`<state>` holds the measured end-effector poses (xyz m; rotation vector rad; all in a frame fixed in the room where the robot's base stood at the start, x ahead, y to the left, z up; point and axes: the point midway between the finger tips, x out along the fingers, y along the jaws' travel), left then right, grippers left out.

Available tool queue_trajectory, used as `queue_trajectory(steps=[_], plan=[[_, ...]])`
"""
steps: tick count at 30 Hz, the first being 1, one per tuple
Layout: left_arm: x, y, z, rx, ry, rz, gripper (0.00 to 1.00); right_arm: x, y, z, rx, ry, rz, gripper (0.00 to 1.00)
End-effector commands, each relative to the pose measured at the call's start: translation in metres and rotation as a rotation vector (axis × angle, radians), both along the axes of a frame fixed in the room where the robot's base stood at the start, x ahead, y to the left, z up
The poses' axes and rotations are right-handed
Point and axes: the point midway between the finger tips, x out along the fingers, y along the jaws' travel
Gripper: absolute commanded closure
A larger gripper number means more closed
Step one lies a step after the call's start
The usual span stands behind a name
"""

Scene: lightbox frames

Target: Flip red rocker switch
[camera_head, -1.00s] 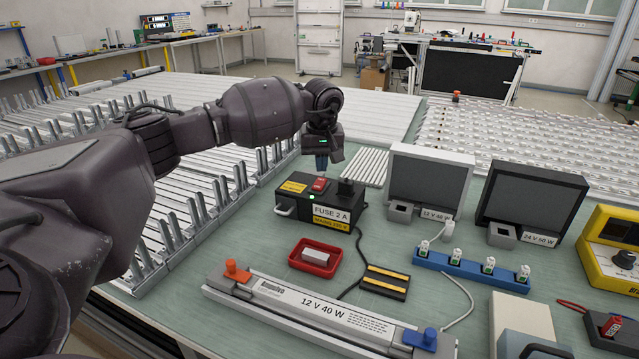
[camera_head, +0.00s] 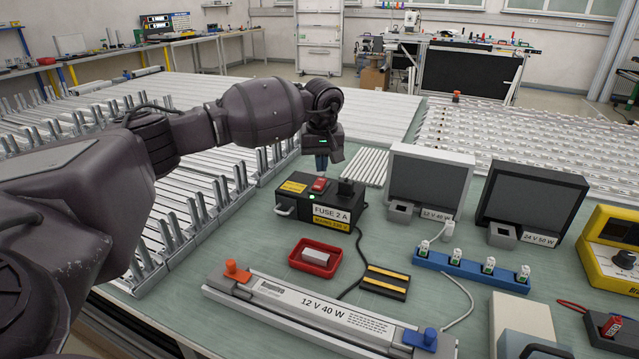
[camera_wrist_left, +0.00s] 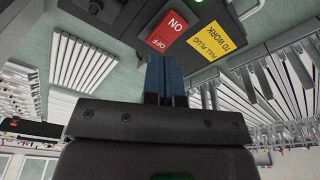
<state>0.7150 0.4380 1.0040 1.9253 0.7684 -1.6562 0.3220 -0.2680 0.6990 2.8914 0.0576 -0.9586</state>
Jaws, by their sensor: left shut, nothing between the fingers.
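The red rocker switch (camera_head: 320,184) sits on top of the black fuse box (camera_head: 312,208), which is labelled FUSE 2 A and shows a green light. In the left wrist view the switch (camera_wrist_left: 168,32) carries the words ON and OFF. My left gripper (camera_head: 321,168) is shut and empty, pointing down just above and behind the switch. In the left wrist view its blue fingertips (camera_wrist_left: 164,62) are close to the OFF end; I cannot tell whether they touch it. My right gripper is not in view.
A black plug (camera_head: 347,190) stands on the box right of the switch. A red tray (camera_head: 292,258) with a pale block and a labelled 12 V 40 W rail (camera_head: 330,314) lie in front. Two dark-screened units (camera_head: 428,181) stand to the right.

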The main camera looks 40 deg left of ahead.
Motion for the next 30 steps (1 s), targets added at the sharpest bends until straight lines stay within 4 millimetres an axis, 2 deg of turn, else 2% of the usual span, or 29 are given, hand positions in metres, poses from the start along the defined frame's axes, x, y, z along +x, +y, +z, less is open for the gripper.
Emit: queue_trajectory(steps=[30], plan=[[-0.0001, 0.0001, -0.0085, 0.001, 0.001, 0.0, 1.0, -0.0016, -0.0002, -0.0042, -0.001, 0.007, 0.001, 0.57]])
